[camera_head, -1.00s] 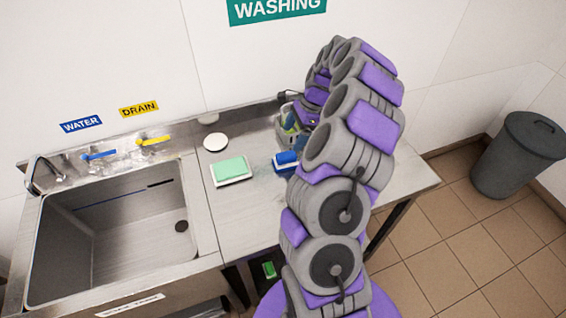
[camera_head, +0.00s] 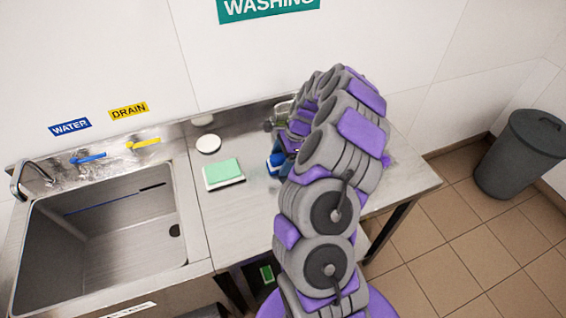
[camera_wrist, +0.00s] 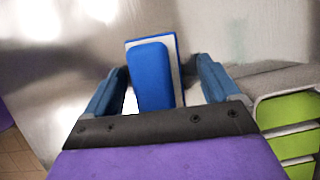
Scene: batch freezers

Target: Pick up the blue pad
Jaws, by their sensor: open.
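The blue pad (camera_wrist: 152,78) is in the wrist view, a blue block with a white layer and blue edge, on the steel counter. My gripper (camera_wrist: 160,85) is open, with one blue-grey finger on each side of the pad's near part. The left finger looks close to the pad's side; I cannot tell whether either finger touches it. In the head view, part of the blue pad (camera_head: 276,163) shows left of my arm, which hides the rest of it and my fingertips.
A green pad (camera_head: 223,170) on a white base and a round white item (camera_head: 208,144) lie left on the counter. The sink (camera_head: 105,240) is further left. A grey-and-green object (camera_wrist: 287,115) stands close to the right finger. A dark bin (camera_head: 520,155) stands far right.

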